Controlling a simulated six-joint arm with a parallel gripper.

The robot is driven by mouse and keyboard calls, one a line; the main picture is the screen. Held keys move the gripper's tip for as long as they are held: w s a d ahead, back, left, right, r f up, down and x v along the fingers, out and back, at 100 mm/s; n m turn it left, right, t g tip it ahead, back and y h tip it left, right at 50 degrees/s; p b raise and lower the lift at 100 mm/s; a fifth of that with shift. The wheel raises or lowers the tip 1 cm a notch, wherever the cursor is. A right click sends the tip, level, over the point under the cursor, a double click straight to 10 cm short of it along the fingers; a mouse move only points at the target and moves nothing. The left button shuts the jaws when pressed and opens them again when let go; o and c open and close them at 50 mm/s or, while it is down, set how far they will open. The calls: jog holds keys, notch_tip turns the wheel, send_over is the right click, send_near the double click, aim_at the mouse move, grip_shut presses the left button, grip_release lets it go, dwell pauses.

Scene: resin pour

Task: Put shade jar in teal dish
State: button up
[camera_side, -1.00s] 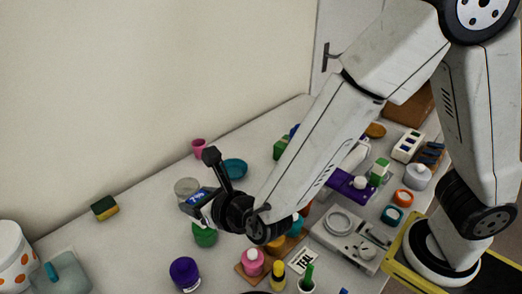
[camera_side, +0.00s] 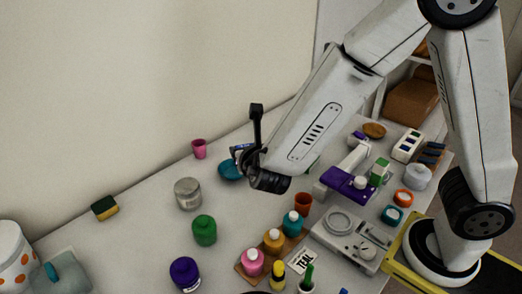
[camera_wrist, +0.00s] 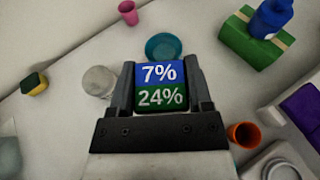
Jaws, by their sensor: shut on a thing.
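My gripper (camera_wrist: 161,88) is shut on the shade jar (camera_wrist: 160,84), whose face shows a blue "7%" half over a green "24%" half. In the side view my gripper (camera_side: 242,157) is near the teal dish, and the jar in it is mostly hidden. The teal dish (camera_side: 229,170) lies on the table towards the wall, partly covered by my gripper in that view. In the wrist view the dish (camera_wrist: 163,41) shows just beyond the jar and looks empty. I cannot tell the jar's height above the table.
A clear jar (camera_side: 188,194) stands left of the dish and a pink cup (camera_side: 199,149) behind it. A green jar (camera_side: 204,230) and a purple jar (camera_side: 185,273) stand nearer. A green box (camera_wrist: 256,38) with a blue bottle (camera_wrist: 270,17) is right of the dish.

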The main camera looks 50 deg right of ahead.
jog(key=s+d+m+g+h, duration=0.1)
jog(key=d+m+g+h, duration=0.15)
jog(key=d, duration=0.45)
send_over(233, 171)
jog(key=shift+m+h, duration=0.25)
jog(key=shift+s+f, duration=0.2)
jog(key=shift+f, duration=2.05)
jog(key=shift+s+f, duration=0.15)
jog(key=shift+f, duration=2.05)
jog(key=shift+w+f, duration=0.15)
jog(key=shift+f, duration=0.05)
jog(key=shift+w+f, duration=0.1)
jog(key=shift+f, duration=1.55)
jog(key=shift+f, duration=0.35)
